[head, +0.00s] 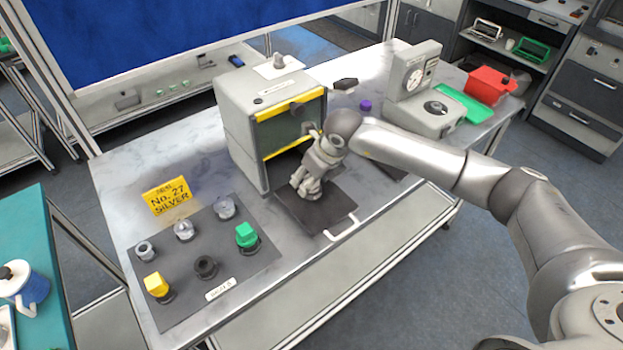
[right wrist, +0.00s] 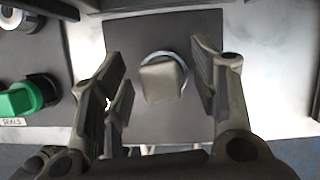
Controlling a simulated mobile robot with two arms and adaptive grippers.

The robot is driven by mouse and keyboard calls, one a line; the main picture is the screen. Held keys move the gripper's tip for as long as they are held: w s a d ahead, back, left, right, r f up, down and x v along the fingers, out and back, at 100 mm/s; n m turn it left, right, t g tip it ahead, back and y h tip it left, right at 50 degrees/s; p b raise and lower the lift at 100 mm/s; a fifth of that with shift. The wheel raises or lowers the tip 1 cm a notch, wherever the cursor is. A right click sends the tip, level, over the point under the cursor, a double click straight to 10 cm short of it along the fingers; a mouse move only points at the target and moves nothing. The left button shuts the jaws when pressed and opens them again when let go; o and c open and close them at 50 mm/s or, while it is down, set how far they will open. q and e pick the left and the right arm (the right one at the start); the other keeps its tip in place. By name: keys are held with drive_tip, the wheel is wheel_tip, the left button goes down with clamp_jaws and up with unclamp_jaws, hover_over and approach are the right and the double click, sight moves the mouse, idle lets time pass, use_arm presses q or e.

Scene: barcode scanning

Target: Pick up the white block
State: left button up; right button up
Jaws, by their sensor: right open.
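A pale grey-white block (right wrist: 162,80) with a round metallic rim beneath it sits on a dark plate (right wrist: 135,35) in the right wrist view. My right gripper (right wrist: 160,92) is open, with its fingers on either side of the block and visible gaps between. In the head view my right gripper (head: 308,190) points down over the dark plate (head: 325,215), in front of the grey box machine; it hides the block there. My left gripper is not in view.
The grey box machine (head: 236,130) with yellow edges stands close behind my right gripper. A dark mat (head: 225,265) at the left holds several knobbed pieces, including a green one (head: 246,236) and a yellow one (head: 156,284). A dial scale (head: 425,115) stands at the back right.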

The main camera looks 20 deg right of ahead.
drive_tip(key=shift+c, duration=0.5)
drive_tip(key=c, duration=0.9)
